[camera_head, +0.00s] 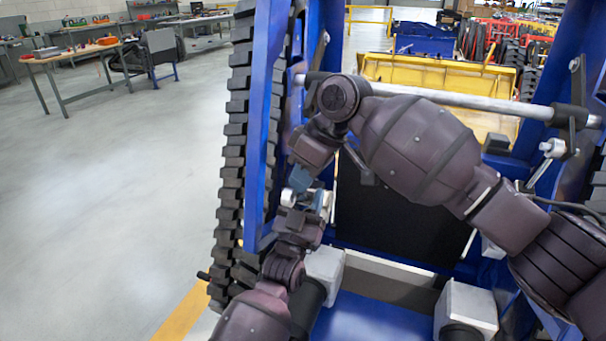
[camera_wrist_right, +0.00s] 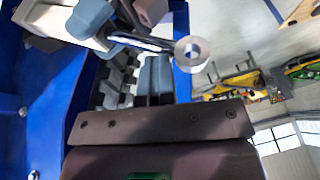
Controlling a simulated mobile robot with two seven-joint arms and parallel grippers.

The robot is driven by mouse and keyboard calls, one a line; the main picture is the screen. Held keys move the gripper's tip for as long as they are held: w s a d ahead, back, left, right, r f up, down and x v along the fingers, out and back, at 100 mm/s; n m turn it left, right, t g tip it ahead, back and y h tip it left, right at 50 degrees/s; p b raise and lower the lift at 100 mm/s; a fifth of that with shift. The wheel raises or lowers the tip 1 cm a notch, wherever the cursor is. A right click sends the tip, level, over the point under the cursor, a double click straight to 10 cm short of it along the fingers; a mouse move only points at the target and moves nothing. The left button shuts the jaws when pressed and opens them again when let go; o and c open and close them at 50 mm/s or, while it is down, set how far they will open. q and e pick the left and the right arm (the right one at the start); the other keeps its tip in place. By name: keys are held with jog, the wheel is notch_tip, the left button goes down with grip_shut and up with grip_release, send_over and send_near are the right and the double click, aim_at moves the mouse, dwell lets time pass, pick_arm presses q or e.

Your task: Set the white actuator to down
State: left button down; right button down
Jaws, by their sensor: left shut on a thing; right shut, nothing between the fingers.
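My left gripper (camera_head: 303,200) reaches up from the bottom of the head view beside the blue frame post and is shut on a small pale part, mostly hidden by its fingers. In the right wrist view its blue-grey fingertips (camera_wrist_right: 98,20) are at the upper left, beside a white block (camera_wrist_right: 45,20). Whether this is the white actuator I cannot tell. My right gripper (camera_wrist_right: 153,78) is shut and empty, its fingers together. In the head view it is just above the left gripper, partly hidden by its own wrist.
A blue post (camera_head: 262,120) and a black track (camera_head: 233,150) stand at left. A grey crossbar (camera_head: 470,101) runs behind my right arm. White housings (camera_head: 465,308) sit low. Open floor lies left.

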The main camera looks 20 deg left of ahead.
pick_arm(q)
jog(key=shift+r, duration=0.2)
pick_arm(e)
jog(key=shift+s+f, duration=0.45)
jog(key=shift+f, duration=0.15)
pick_arm(q)
jog(key=c, duration=1)
grip_release()
jog(key=shift+r, duration=0.1)
jog(key=shift+c, duration=0.2)
jog(key=o, duration=0.3)
jog(key=shift+w, duration=0.1)
pick_arm(e)
jog(key=shift+w, duration=0.1)
pick_arm(q)
jog(key=shift+f, duration=0.25)
pick_arm(e)
jog(key=shift+r, duration=0.1)
